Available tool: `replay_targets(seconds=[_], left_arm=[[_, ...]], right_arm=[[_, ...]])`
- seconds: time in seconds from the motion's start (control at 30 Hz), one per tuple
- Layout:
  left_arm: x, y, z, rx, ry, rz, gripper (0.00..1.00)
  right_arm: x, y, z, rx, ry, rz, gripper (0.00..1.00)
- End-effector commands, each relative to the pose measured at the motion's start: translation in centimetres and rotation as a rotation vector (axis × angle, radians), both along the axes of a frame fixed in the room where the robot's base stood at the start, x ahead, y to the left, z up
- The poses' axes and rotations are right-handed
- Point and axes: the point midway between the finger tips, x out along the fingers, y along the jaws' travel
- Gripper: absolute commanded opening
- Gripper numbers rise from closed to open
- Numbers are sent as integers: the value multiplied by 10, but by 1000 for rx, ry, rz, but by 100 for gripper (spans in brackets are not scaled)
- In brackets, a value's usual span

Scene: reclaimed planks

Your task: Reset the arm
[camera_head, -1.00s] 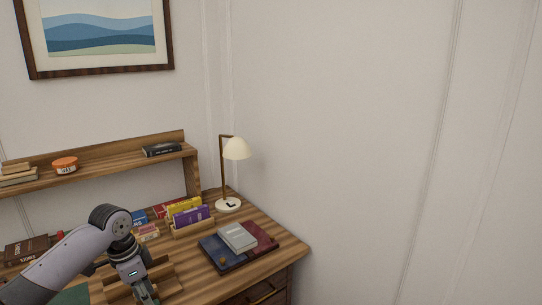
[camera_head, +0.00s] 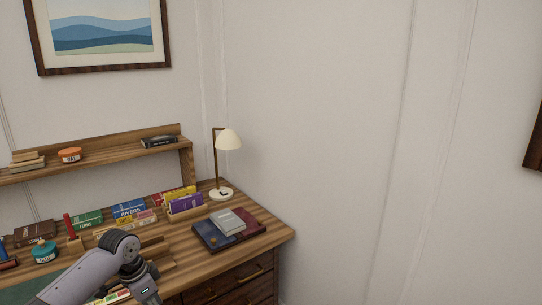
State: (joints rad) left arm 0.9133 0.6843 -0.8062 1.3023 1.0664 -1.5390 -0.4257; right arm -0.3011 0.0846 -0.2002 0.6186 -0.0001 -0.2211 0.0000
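My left arm (camera_head: 95,271) comes in from the lower left over the front of the wooden desk (camera_head: 268,238). Its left gripper (camera_head: 148,292) points down at the bottom edge of the picture. The fingers are cut off or hidden, so I cannot tell whether they are open or hold anything. My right arm and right gripper are not in view.
A lamp (camera_head: 228,140), stacked books (camera_head: 225,233) and a box of purple and yellow books (camera_head: 185,203) stand on the desk. A teal jar (camera_head: 44,251) and more books lie left. A shelf (camera_head: 105,156) runs behind.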

Motion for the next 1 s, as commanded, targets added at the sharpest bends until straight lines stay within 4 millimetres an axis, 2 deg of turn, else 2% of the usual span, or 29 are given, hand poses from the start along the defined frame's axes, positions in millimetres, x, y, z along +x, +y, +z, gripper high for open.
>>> replay_targets(seconds=[0.03, 0.1, 0.27, 0.37, 0.47, 0.5, 0.57, 0.6, 0.67, 0.7, 0.77, 0.8, 0.87, 1.0], left_arm=[[0, -3, -17, -8, 0, 20, 28], [1, -4, -38, -15, -10, 55, 28], [-3, -6, -98, -30, -34, 150, 28], [-14, -8, -149, -35, -44, 221, 28], [-40, -8, -212, -34, -53, 305, 28], [-54, -7, -240, -29, -56, 340, 28], [-80, -7, -278, -21, -58, 386, 28], [-99, -7, -302, -16, -58, 415, 28], [-130, -8, -336, -6, -55, 451, 28], [-153, -9, -357, 1, -50, 471, 28], [-189, -11, -386, 12, -43, 499, 28], [-214, -13, -403, 17, -38, 514, 28], [-254, -17, -427, 27, -26, 535, 28], [-351, -29, -469, 43, 6, 569, 28]], right_arm=[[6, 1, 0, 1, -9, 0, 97], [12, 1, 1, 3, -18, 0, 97], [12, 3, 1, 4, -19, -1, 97], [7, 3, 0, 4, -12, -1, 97], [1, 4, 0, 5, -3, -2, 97], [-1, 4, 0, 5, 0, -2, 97], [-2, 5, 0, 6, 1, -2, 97], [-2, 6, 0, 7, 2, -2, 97], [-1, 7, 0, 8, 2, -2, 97], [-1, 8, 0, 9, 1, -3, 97], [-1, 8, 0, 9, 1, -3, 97], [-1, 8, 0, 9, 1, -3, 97], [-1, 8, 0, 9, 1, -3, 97], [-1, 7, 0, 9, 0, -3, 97]])
